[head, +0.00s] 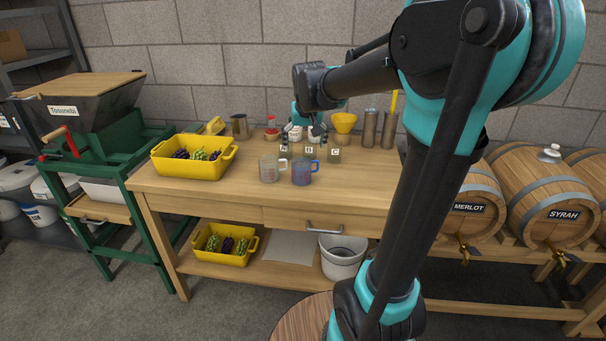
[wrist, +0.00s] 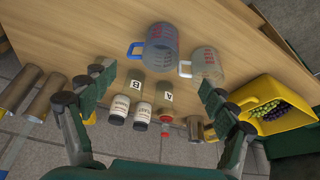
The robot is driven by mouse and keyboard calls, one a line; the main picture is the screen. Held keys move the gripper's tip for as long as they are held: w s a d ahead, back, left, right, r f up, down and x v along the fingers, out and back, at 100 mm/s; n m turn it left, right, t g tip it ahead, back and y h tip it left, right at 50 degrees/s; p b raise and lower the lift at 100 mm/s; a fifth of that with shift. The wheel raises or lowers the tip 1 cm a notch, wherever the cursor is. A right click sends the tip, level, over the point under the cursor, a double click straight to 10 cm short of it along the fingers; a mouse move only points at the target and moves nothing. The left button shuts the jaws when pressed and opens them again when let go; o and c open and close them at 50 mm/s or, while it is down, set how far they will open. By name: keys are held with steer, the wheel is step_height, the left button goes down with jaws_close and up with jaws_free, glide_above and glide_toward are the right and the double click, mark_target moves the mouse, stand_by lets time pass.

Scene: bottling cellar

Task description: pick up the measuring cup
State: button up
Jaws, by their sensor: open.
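Two clear measuring cups with red markings stand upright near the table's front edge. One measuring cup (head: 268,170) has a white handle; it also shows in the wrist view (wrist: 207,66). The other measuring cup (head: 301,174) has a blue handle and looks bluish; it shows at the top of the wrist view (wrist: 162,47). My gripper (head: 308,132) is over the back part of the table, behind both cups. In the wrist view my gripper (wrist: 156,82) is open and empty, its fingers spread wide, touching neither cup.
A yellow grape crate (head: 183,170) is left. The table front (head: 230,192) is clear.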

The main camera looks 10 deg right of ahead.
mark_target(306, 171)
steer(key=x, duration=1.4)
steer(key=shift+w+a, duration=0.1)
steer(key=shift+c, duration=0.3)
steer(key=c, duration=1.2)
